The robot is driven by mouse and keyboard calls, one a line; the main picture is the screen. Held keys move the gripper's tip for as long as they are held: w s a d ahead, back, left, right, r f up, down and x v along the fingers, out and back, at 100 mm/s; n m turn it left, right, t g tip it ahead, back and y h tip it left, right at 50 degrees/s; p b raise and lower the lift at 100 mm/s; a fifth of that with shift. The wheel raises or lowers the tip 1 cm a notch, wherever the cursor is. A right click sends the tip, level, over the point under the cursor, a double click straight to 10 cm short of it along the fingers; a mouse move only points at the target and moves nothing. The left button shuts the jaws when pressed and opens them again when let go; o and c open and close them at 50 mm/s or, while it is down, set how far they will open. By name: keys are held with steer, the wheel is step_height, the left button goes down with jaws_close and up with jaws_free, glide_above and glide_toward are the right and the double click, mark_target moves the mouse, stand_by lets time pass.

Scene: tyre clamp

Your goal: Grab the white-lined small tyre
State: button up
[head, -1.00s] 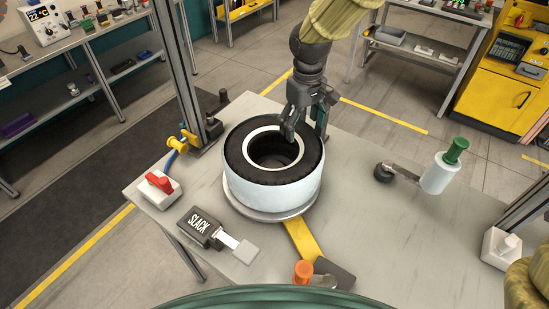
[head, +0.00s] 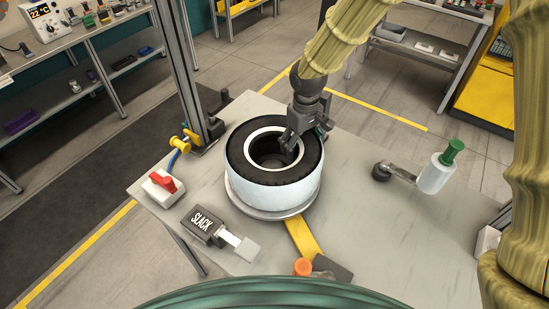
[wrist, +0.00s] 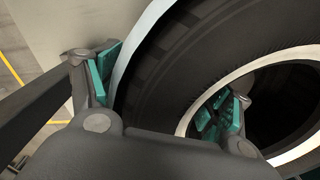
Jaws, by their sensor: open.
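The small tyre (head: 240,163) is black on its top face, with a white outer wall and a white ring round its centre hole. It lies flat on a round metal plate (head: 262,213) on the workbench. My gripper (head: 308,145) is open at the tyre's far right side, pointing down. In the wrist view the tyre (wrist: 185,70) lies between the fingers of my gripper (wrist: 170,90). One teal-padded finger is outside the white outer wall and the other is over or in the centre hole. I cannot tell whether either pad touches the tyre.
A block marked SLACK (head: 202,222), a red-handled switch (head: 162,185) and a yellow strip (head: 300,238) are near the plate. A metal post (head: 178,70) rises at the left.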

jaws_close()
stand_by(0.3)
steer(key=shift+w+r, duration=0.1)
steer(key=shift+r, duration=0.05)
